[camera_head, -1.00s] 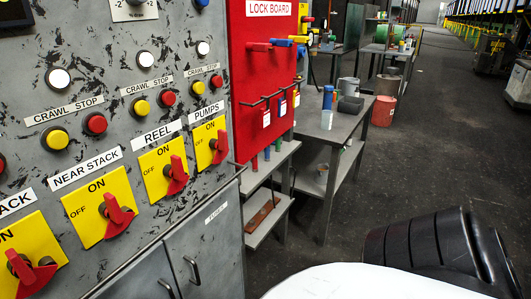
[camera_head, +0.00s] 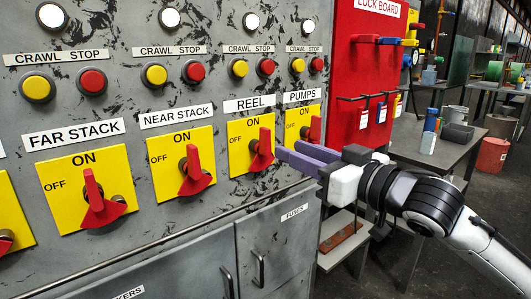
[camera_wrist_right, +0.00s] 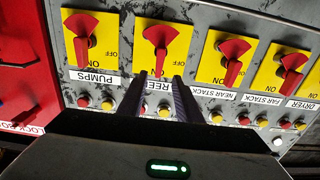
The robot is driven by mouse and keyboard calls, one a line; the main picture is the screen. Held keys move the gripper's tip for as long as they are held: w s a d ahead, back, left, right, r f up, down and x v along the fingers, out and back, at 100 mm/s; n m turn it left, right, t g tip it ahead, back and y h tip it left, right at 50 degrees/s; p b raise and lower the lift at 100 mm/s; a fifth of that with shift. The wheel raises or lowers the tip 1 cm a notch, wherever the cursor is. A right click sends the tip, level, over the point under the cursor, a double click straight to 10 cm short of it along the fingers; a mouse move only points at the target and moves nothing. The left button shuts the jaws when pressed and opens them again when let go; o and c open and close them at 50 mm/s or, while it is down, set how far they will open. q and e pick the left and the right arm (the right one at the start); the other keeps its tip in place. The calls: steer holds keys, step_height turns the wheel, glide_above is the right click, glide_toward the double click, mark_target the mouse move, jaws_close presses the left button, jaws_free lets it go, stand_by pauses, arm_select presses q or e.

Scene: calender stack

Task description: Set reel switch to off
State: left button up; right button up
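The reel switch (camera_head: 263,150) is a red handle on a yellow plate (camera_head: 240,138) marked ON at the top and OFF at the left. Its handle points up toward ON. It also shows upside down in the wrist view (camera_wrist_right: 158,37). My right gripper (camera_head: 287,150) has purple fingers just right of the reel handle, pointing at it. In the wrist view the fingers (camera_wrist_right: 161,76) are apart with nothing between them, over the REEL label. Whether a fingertip touches the handle I cannot tell. My left gripper is out of view.
The pumps switch (camera_head: 312,130) is close behind my right fingers. The near stack switch (camera_head: 195,172) and far stack switch (camera_head: 100,203) are to the left. Crawl and stop buttons are above. A red lock board (camera_head: 368,75) and grey table (camera_head: 410,140) stand at right.

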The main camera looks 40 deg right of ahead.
mark_target(269, 139)
steer(key=w, duration=0.4)
steer(key=w+p, duration=0.1)
steer(key=w, duration=0.3)
steer(key=shift+w+a+r, duration=0.1)
steer(key=shift+w+a, duration=0.1)
steer(key=shift+w, duration=0.2)
steer(key=shift+w+a, duration=0.1)
steer(key=shift+w, duration=0.55)
jaws_close()
